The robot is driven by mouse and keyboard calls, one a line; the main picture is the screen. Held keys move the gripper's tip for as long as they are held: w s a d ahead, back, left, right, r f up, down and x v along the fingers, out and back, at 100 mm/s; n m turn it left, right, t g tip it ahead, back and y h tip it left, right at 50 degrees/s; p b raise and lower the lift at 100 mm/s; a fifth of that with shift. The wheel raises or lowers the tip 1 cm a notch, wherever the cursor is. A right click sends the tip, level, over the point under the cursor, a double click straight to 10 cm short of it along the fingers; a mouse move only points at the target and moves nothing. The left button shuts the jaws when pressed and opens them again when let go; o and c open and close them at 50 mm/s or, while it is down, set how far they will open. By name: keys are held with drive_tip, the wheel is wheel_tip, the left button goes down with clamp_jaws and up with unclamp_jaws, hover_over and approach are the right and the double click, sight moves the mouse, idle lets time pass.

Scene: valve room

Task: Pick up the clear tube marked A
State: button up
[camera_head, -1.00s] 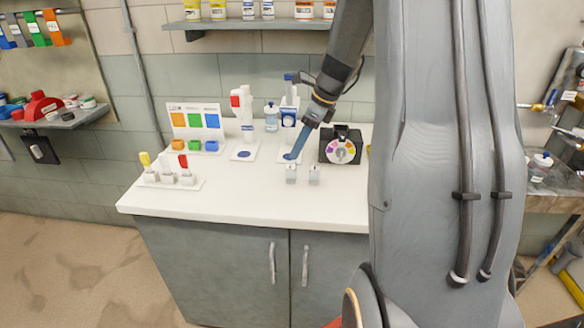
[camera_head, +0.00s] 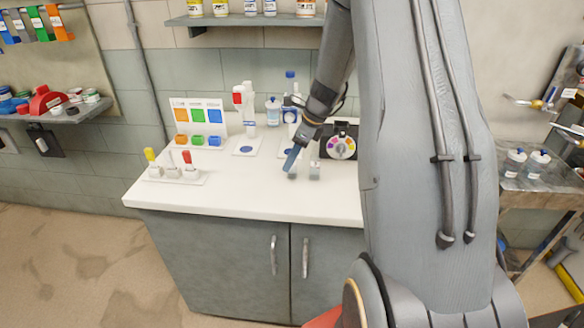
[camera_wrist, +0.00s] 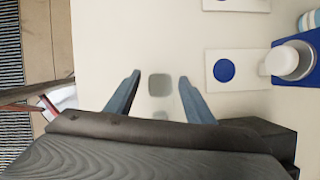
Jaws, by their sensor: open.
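Two small clear tubes stand on the white counter. The left tube (camera_head: 292,175) is partly hidden by my gripper (camera_head: 290,163), and the right tube (camera_head: 314,171) stands just beside it. I cannot read a mark A on either. In the wrist view my gripper (camera_wrist: 159,80) is open, with its blue fingers apart. One greyish clear tube (camera_wrist: 159,88) shows from above in the gap between the fingers, touching neither finger in the picture. Its lower part is faint, and the height of the fingertips over it is hard to tell.
A black box with a colour wheel (camera_head: 342,146) stands right of the tubes. Behind are a white card with a blue disc (camera_head: 247,147) and a blue-and-white stand (camera_head: 291,112). A rack with coloured caps (camera_head: 176,174) is at left. The counter's front is clear.

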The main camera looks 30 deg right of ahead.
drive_tip(key=c, duration=1.2)
